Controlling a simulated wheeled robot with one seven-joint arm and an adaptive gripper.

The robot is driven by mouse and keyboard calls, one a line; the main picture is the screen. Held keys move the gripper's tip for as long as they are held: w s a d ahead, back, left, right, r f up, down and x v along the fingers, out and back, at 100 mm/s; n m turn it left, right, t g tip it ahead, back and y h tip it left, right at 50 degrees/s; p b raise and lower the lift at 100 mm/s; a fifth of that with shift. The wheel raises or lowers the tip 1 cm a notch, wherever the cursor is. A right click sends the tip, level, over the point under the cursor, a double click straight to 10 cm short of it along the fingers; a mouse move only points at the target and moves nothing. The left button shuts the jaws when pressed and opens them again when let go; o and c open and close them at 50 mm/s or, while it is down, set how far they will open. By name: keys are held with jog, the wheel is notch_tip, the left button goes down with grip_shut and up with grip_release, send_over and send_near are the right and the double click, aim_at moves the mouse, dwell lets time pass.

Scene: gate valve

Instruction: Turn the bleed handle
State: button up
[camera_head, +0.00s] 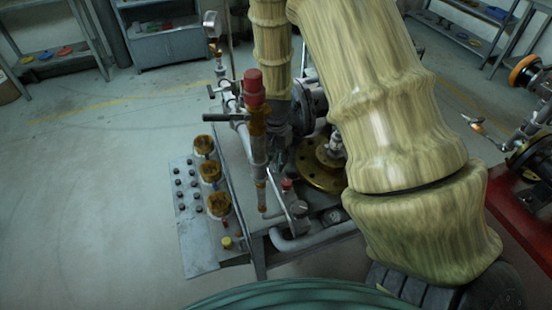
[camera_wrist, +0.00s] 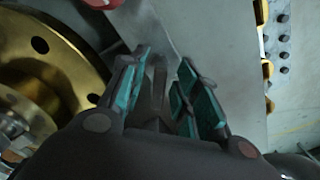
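The bleed handle is not marked, and I cannot tell for sure which part it is. A thin silver lever (camera_head: 281,203) stands at the front of the valve bench, near a small red knob (camera_head: 286,184). My gripper (camera_head: 281,157) points down behind the red-capped upright pipe, and its fingertips are mostly hidden in the head view. In the wrist view, my gripper (camera_wrist: 160,88) has its teal-padded fingers apart. A narrow grey piece shows between them. I cannot tell whether it is a handle or part of the gripper, and no contact is clear.
A brass flange (camera_head: 318,170) lies right of my gripper, also at left in the wrist view (camera_wrist: 50,75). The red-capped pipe (camera_head: 254,88) stands close in front. Brass cups (camera_head: 211,174) and a bolted plate (camera_head: 198,235) are at left. The floor farther left is clear.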

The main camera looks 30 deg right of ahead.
jog(key=shift+s, duration=0.15)
jog(key=shift+c, duration=0.4)
grip_shut()
jog(key=m+p, duration=0.3)
jog(key=m, duration=0.1)
jog(key=shift+r+m, duration=0.15)
jog(key=shift+m, duration=0.15)
jog(key=m+p, duration=0.2)
jog(key=m, duration=0.1)
jog(key=shift+m, duration=0.3)
jog(key=shift+m+p, duration=0.55)
jog(key=shift+m, duration=0.65)
jog(key=shift+m, duration=0.3)
